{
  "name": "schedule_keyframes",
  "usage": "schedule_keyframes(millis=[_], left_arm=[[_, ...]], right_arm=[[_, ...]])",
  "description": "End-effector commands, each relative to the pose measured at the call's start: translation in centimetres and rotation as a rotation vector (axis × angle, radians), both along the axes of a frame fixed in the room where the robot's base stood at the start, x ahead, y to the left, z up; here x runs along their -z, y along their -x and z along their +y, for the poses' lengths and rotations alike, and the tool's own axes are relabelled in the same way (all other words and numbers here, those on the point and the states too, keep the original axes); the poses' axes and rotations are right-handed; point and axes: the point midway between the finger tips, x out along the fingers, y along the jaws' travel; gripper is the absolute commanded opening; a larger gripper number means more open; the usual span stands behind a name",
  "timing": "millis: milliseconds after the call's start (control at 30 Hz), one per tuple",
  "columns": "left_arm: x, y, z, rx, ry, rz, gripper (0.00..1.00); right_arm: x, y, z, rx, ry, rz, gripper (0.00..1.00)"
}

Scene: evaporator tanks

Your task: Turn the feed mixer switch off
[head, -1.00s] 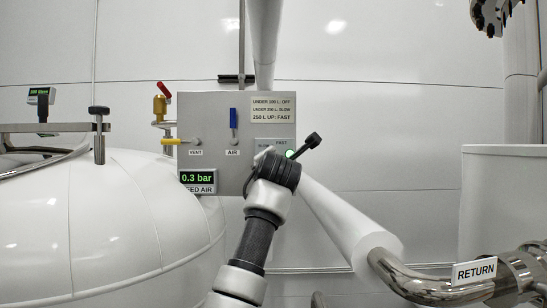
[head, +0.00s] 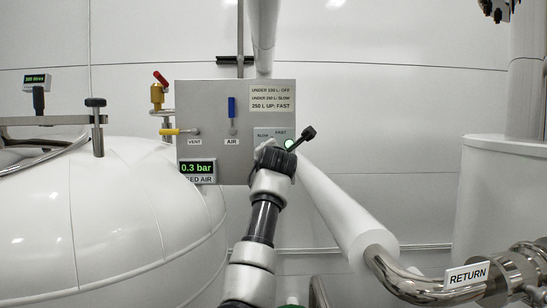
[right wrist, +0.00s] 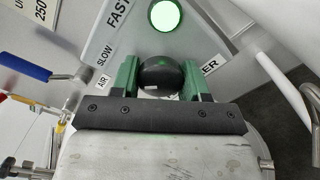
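The feed mixer switch shows in the right wrist view as a round black knob (right wrist: 160,76) on a grey plate, under a lit green lamp (right wrist: 165,15). SLOW (right wrist: 103,57) and FAST (right wrist: 118,14) labels are beside it; another label is partly hidden by a finger. My right gripper (right wrist: 160,80) has one green finger on each side of the knob, and both appear to touch it. In the head view my right gripper (head: 272,155) is in front of the switch plate (head: 263,135) and hides the knob. My left gripper is not in view.
The grey panel (head: 210,105) also carries a yellow vent lever (head: 180,131), a blue air lever (head: 232,107) and a 0.3 bar display (head: 197,168). A white tank (head: 110,220) stands left. A white pipe (head: 335,205) slopes close to my right arm, toward the RETURN pipe (head: 467,276).

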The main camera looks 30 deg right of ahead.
Motion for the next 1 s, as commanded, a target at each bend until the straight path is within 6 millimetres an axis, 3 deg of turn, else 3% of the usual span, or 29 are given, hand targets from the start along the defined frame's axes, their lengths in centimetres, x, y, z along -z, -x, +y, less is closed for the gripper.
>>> schedule_keyframes(millis=[100, 367, 1000], left_arm=[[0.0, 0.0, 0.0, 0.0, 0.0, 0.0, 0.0], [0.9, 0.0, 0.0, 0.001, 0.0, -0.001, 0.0], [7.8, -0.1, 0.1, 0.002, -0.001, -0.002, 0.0]], right_arm=[[0.1, 0.0, 0.0, 0.0, -0.001, 0.002, 0.21], [0.4, 0.0, 0.0, 0.0, 0.03, 0.021, 0.21], [0.7, 0.0, -0.1, -0.001, 0.431, 0.268, 0.21]])
